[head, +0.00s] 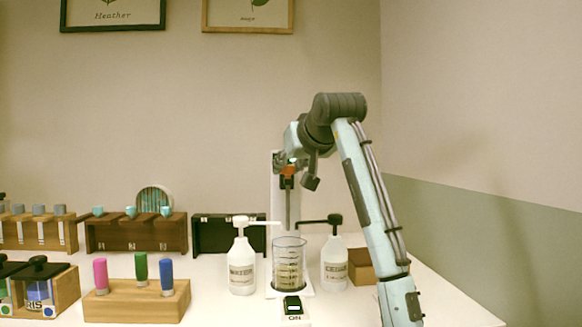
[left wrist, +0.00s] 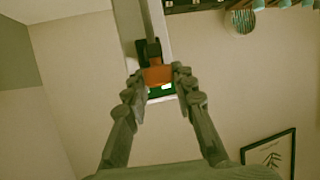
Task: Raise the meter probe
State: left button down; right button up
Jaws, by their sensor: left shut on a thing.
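The meter probe (head: 288,206) has an orange and black head and a grey rod pointing down. It hangs upright in front of a white stand (head: 276,200). The rod's lower end shows just above the rim of a glass beaker (head: 289,265) with pale contents. My left gripper (head: 287,167) is shut on the probe's orange part at the top. In the left wrist view both fingers of the gripper (left wrist: 159,77) close on the orange block of the probe (left wrist: 157,74). My right gripper is not in view.
A small ON display (head: 294,307) is in front. A wooden block (head: 137,302) with coloured handles and dark racks (head: 229,236) stand left.

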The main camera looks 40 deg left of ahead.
pick_arm(q)
jog(key=c, duration=1.3)
grip_release()
jog(key=shift+r, duration=0.4)
jog(key=shift+c, duration=0.2)
jog(key=shift+o, duration=0.6)
jog(key=shift+f, duration=0.15)
jog(key=shift+d, duration=0.1)
jog(key=v, duration=1.2)
jog(key=shift+s+f, duration=0.1)
